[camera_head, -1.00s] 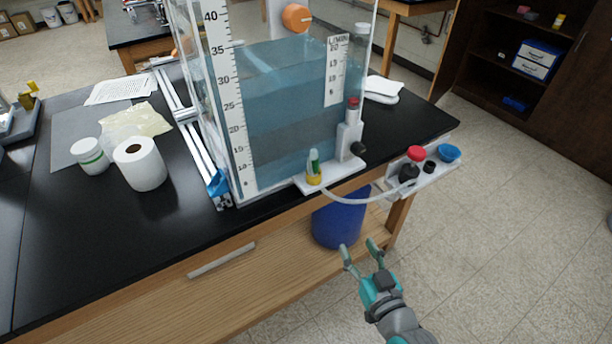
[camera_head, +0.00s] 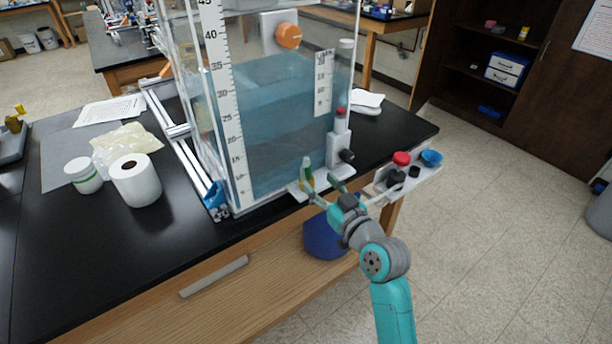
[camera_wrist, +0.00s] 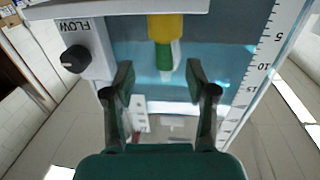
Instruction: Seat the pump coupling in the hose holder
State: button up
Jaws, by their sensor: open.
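A green piece with a yellow collar (camera_head: 307,174), likely the pump coupling, stands on a small white ledge at the tank's front foot. In the wrist view the yellow collar (camera_wrist: 165,27) and its green end lie ahead of and between my spread fingers, apart from both. My gripper (camera_head: 322,187) is open and empty, close by the coupling at its right and front. A white bracket (camera_head: 429,178) on the table's right edge, perhaps the hose holder, carries a red-capped black fitting (camera_head: 401,160). My gripper partly hides the ledge and the pale hose.
The water tank (camera_head: 275,120) stands just behind the coupling. A flow block with a black knob (camera_head: 346,156) is close at the right; the knob shows in the wrist view (camera_wrist: 75,59). A paper roll (camera_head: 136,180) stands left. A blue bin (camera_head: 322,238) is below.

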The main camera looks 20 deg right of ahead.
aim_at(309, 175)
jog(key=shift+w+a+r, duration=0.1)
jog(key=shift+w+a, duration=0.2)
jog(key=shift+w, duration=0.65)
jog(key=shift+w+a+f, duration=0.1)
jog(key=shift+w+a, duration=0.2)
jog(key=shift+w, duration=0.7)
jog(key=shift+w+a+r, duration=0.1)
jog(key=shift+w+a, duration=0.2)
jog(key=shift+w, duration=0.65)
grip_shut()
